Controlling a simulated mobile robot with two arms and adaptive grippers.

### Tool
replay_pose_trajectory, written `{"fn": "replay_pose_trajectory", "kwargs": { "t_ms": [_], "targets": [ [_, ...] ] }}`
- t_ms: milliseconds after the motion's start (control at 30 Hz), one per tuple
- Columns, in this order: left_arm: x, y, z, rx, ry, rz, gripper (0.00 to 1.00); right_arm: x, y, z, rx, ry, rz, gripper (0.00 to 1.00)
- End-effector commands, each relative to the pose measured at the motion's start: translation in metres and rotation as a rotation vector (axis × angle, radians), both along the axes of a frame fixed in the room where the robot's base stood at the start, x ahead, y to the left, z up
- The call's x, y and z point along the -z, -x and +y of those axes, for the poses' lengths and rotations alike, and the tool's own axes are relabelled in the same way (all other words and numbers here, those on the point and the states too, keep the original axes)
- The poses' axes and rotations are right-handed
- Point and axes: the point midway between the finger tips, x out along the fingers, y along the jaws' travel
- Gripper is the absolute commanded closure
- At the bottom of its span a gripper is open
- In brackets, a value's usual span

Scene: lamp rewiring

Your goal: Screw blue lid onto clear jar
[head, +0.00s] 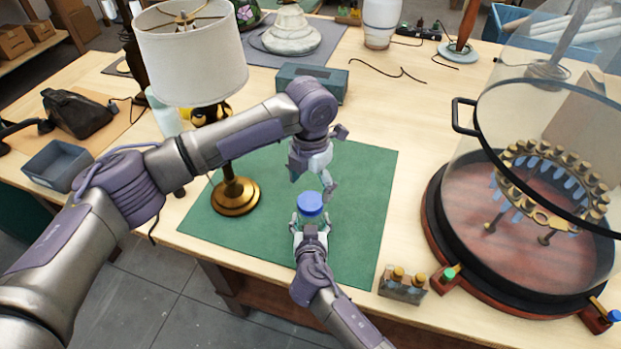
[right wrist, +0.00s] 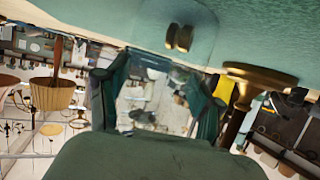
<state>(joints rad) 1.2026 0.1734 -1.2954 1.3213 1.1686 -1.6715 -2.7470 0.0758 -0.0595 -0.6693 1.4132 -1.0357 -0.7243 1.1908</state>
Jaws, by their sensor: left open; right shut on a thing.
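The blue lid (head: 310,203) sits on top of the clear jar (head: 311,222) above the green mat in the head view. I cannot tell whether its thread is engaged. My right gripper (head: 310,229) comes from the front edge and is shut around the jar, hiding much of it. In the right wrist view, the fingers of my right gripper (right wrist: 156,98) flank a see-through area, and the lid is not distinguishable there. My left gripper (head: 313,180) is open and empty, pointing down just behind and above the lid, apart from it.
The green mat (head: 365,190) is mostly bare to the right. A lamp with a white shade (head: 192,60) and brass base stands on its left, close to my left arm. A glass dome (head: 500,150) on a round base stands at right. A small bottle holder (head: 402,285) sits near the front edge.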

Motion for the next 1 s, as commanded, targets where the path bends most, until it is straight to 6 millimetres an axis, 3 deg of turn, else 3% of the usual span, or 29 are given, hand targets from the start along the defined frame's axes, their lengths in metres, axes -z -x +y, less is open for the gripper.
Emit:
{"fn": "replay_pose_trajectory", "kwargs": {
  "t_ms": [167,1000],
  "targets": [
    [-0.003,0.000,0.000,-0.336,0.000,0.000,0.19,0.001,0.000,0.000,0.000,0.000,0.001,1.00],
    [-0.022,0.000,0.001,-2.367,-0.003,0.002,0.19,0.000,0.000,0.000,0.000,0.000,0.001,1.00]
  ]
}}
